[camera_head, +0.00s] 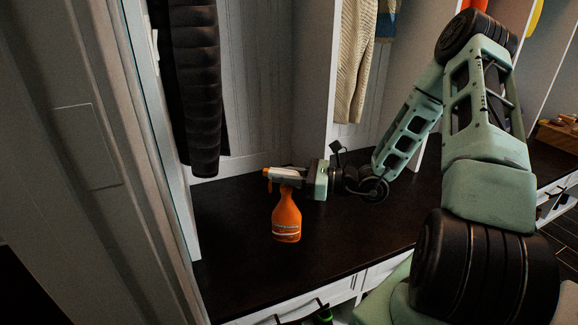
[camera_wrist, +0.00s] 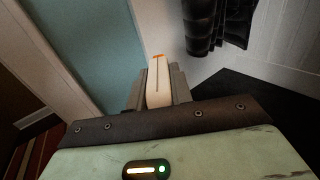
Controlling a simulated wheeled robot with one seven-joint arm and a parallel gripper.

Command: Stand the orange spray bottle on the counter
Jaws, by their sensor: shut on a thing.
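The orange spray bottle (camera_head: 286,219) is upright, with an orange body and a pale trigger head with an orange nozzle. My gripper (camera_head: 287,175) comes in from the right and is shut on the head. In the wrist view the pale top of the spray bottle (camera_wrist: 158,88) sits between the two fingers of my gripper (camera_wrist: 159,86). The dark counter (camera_head: 350,225) lies under and around the bottle. I cannot tell whether the bottle's base touches the counter or hangs just above it.
A black padded coat (camera_head: 193,90) hangs at the back left, and a cream knitted garment (camera_head: 356,60) hangs in the middle bay. A white upright panel (camera_head: 160,130) bounds the counter on the left. The counter around the bottle is clear. A wooden tray (camera_head: 560,136) stands far right.

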